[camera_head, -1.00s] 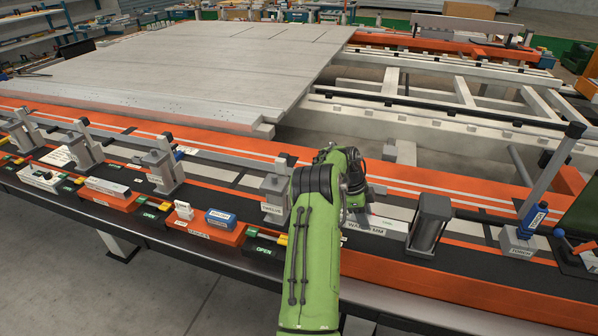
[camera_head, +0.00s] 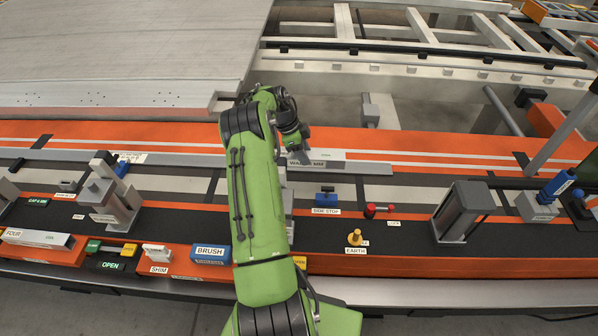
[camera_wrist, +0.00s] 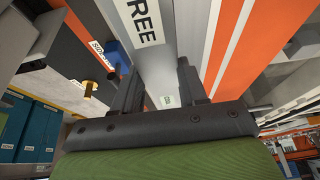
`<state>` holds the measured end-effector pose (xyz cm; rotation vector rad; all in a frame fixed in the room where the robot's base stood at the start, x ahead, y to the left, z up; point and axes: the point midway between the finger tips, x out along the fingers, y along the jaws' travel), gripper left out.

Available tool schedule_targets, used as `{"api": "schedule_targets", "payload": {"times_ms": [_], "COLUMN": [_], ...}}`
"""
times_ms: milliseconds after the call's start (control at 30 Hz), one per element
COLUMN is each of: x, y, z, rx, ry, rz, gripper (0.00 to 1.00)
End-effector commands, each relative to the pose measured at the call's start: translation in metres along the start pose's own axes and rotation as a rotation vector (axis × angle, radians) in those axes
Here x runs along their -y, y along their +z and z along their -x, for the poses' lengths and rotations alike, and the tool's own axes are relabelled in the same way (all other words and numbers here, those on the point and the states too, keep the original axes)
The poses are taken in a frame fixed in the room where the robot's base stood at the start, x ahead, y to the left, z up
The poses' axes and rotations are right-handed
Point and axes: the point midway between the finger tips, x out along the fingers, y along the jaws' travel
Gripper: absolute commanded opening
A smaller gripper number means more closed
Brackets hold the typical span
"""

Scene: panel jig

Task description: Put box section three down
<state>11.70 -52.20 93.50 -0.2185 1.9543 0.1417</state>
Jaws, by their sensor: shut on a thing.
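Box section three (camera_head: 328,154) is a pale grey bar with a small green mark. It lies lengthwise in front of my gripper (camera_head: 300,153) in the head view, over or on the grey strip beside the orange rail. In the wrist view, box section three (camera_wrist: 155,58) runs between the two dark fingers of my gripper (camera_wrist: 160,85), and a white label ending in "REE" shows on it. My gripper is shut on it. Whether its underside touches the strip cannot be told. My green arm hides part of the bench.
Near the gripper are a blue side stop (camera_head: 326,197), a red-ended piece (camera_head: 379,210) and a yellow earth piece (camera_head: 355,237). A grey upright block (camera_head: 463,212) stands at right. A blue brush box (camera_head: 211,253) and another box section (camera_head: 38,238) lie at front left.

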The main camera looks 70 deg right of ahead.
Motion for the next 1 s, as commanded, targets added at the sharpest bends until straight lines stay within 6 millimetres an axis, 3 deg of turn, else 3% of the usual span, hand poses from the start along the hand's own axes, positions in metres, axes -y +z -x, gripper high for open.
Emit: {"api": "schedule_targets", "payload": {"times_ms": [100, 433, 800, 833, 967, 1000], "x": [-0.001, -0.001, 0.0, -0.001, -0.001, -0.001], "y": [0.011, 0.031, 0.033, 0.033, 0.033, 0.033], "z": [-0.028, -0.074, -0.079, -0.079, -0.078, -0.078], "rx": [-0.001, -0.001, 0.0, 0.001, 0.001, 0.001], "ry": [0.004, 0.002, -0.001, 0.0, 0.0, 0.0], "rz": [0.001, 0.001, 0.0, 0.001, 0.001, 0.001], "gripper": [0.0, 0.0, 0.0, 0.47, 0.67, 0.68]}}
